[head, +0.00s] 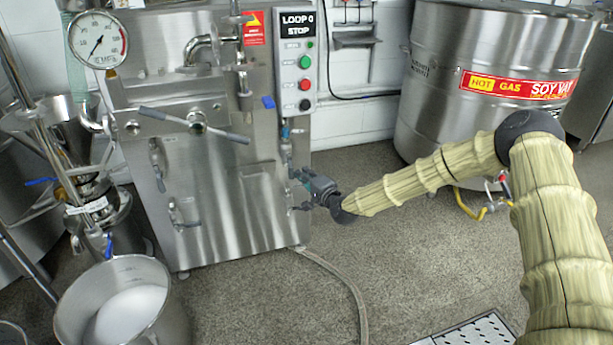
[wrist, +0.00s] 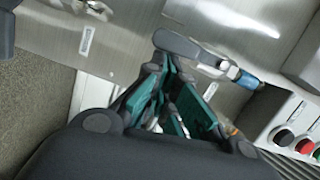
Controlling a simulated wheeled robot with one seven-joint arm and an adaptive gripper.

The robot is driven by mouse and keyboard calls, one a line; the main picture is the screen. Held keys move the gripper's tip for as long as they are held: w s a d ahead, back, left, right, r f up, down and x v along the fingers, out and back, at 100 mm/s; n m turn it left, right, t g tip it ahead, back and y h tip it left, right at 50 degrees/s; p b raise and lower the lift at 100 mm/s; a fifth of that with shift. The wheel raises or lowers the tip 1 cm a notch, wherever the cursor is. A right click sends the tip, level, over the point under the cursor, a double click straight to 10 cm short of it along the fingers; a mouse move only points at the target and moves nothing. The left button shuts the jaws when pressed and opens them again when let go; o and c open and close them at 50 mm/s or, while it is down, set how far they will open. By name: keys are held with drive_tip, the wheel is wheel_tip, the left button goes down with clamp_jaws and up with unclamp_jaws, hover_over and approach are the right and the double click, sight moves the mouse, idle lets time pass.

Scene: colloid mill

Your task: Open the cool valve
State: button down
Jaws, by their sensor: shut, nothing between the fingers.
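A valve with a grey-blue lever (wrist: 190,48) and a pipe with a blue fitting (wrist: 247,80) shows just beyond my fingertips in the wrist view. I cannot read a label that names it the cool valve. In the head view, a small pipe with a blue collar (head: 285,133) comes down the right side of the steel machine, above my gripper (head: 294,178). My gripper also shows in the wrist view (wrist: 168,72), with teal finger pads. It is shut and empty, close to the lever; I cannot tell whether it touches. In the head view my gripper hides part of the fittings there.
The steel machine (head: 215,215) has a long cross handle (head: 197,122) on its front. A control panel (head: 297,65) with buttons stands above my gripper. A large soy vat (head: 425,95) is at right. A hose (head: 345,275) lies on the floor; floor ahead is mostly clear.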

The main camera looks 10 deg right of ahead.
drive_tip(key=shift+a+f, duration=0.1)
drive_tip(key=shift+a, duration=0.05)
idle(0.5)
drive_tip(key=s+d+p, duration=0.2)
drive_tip(key=s+d, duration=0.5)
drive_tip(key=s, duration=0.2)
drive_tip(key=shift+d, duration=0.3)
idle(0.4)
